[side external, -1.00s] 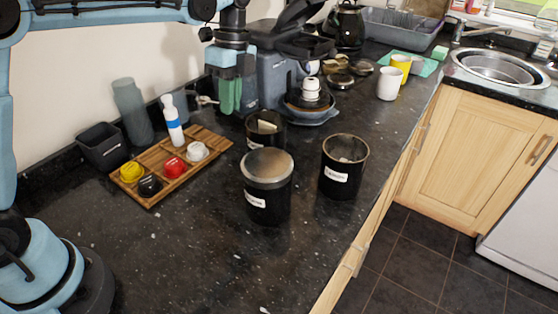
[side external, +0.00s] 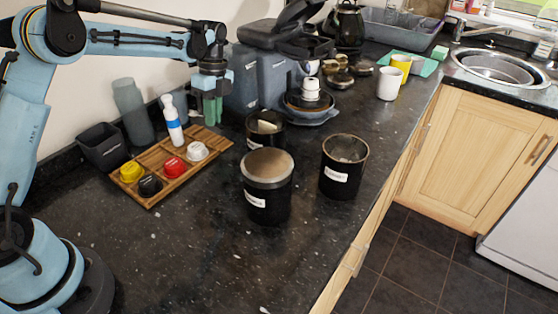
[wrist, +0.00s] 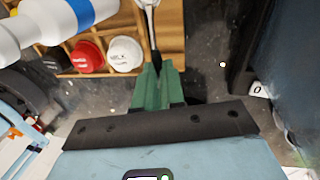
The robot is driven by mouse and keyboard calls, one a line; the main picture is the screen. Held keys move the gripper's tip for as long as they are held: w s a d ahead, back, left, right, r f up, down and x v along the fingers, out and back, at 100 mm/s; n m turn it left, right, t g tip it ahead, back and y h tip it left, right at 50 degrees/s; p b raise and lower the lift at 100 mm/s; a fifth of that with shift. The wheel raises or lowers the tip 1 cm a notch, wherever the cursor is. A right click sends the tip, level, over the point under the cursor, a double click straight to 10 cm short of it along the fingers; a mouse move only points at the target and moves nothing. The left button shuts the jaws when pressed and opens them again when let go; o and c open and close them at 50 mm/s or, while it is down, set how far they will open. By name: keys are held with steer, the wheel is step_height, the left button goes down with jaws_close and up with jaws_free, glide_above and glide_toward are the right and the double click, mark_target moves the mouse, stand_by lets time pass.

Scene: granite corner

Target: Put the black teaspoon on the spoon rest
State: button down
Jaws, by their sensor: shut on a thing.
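My gripper (side external: 212,112) hangs just above the back right end of the wooden tray. In the wrist view its green fingers (wrist: 158,85) are shut on the black teaspoon (wrist: 153,42). The spoon's dark handle runs up from the fingertips to a pale, shiny part at the top edge, where its end is cut off. The spoon lies across the view of the tray's right part. In the side view I cannot make out the spoon. I cannot pick out a spoon rest with certainty in either view.
The wooden tray (side external: 194,172) holds yellow, black, red and white lidded items. Black canisters (side external: 267,190) stand to the right. The front left counter is clear.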

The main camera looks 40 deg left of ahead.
mark_target(215, 142)
steer(key=shift+f, duration=2.05)
steer(key=shift+f, duration=0.15)
steer(key=c, duration=1.2)
jaws_free()
steer(key=shift+c, duration=0.2)
step_height(215, 142, up, 12)
steer(key=w, duration=0.2)
steer(key=shift+w+a, duration=0.15)
steer(key=shift+w, duration=0.05)
